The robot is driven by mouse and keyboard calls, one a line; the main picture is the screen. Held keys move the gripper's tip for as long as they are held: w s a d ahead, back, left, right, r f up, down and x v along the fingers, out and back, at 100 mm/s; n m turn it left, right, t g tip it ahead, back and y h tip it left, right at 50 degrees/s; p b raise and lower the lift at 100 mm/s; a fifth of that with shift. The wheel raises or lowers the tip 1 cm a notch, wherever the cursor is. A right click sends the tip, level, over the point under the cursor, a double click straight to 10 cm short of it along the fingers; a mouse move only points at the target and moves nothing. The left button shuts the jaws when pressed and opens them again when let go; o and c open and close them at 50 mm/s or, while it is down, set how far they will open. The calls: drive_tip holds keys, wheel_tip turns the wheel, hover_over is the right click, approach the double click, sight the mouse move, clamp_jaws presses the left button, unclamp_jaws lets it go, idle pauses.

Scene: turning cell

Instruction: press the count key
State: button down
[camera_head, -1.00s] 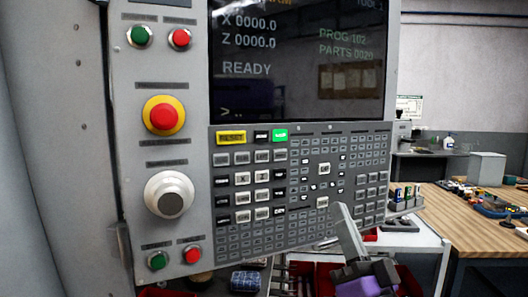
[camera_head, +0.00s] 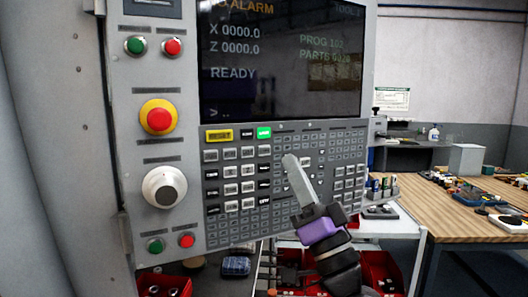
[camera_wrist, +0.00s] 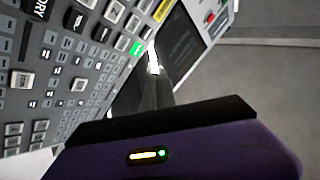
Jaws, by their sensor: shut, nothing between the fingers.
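The control panel's keypad (camera_head: 228,232) fills the middle of the head view below a dark screen (camera_head: 275,100) that shows READY and a PARTS line. It has many small keys, a yellow RESET key (camera_head: 218,135) and a lit green key (camera_head: 264,132). I cannot read which key is the count key. My gripper (camera_head: 290,161) is shut and empty, its narrow fingertips in front of the keypad, right of and below the green key in the picture. In the wrist view the fingertips (camera_wrist: 153,62) appear beside the green key (camera_wrist: 136,48). Contact cannot be made out.
Left of the keypad are a red emergency stop (camera_head: 159,120), a white knob (camera_head: 164,188) and green and red buttons. Below stand red bins (camera_head: 162,284). A wooden bench (camera_head: 450,215) with tools is at the right.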

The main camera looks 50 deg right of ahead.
drive_tip(key=shift+w+d+b, duration=0.25)
drive_tip(key=shift+w+d, duration=0.25)
drive_tip(key=shift+w, duration=0.75)
drive_tip(key=shift+w+d+b, duration=0.3)
drive_tip(key=shift+w+d, duration=0.25)
drive_tip(key=shift+w, duration=0.75)
drive_tip(key=shift+w+d+b, duration=0.25)
drive_tip(key=shift+w+d, duration=0.25)
drive_tip(key=shift+w, duration=0.75)
drive_tip(key=shift+w, duration=0.1)
drive_tip(key=shift+w+d+b, duration=0.15)
drive_tip(key=shift+w+b, duration=0.15)
drive_tip(key=shift+w+d, duration=0.15)
drive_tip(key=shift+w, duration=0.15)
drive_tip(key=shift+s, duration=0.1)
drive_tip(key=shift+s+a, duration=0.3)
drive_tip(key=shift+s, duration=0.35)
drive_tip(key=shift+s+a+p, duration=0.15)
drive_tip(key=shift+s+a, duration=0.15)
drive_tip(key=shift+s, duration=0.45)
drive_tip(key=shift+s+a+p, duration=0.2)
drive_tip(key=shift+s+a, duration=0.15)
drive_tip(key=shift+s, duration=0.45)
drive_tip(key=shift+s+a+p, duration=0.15)
drive_tip(key=shift+s+a, duration=0.15)
drive_tip(key=shift+s, duration=0.45)
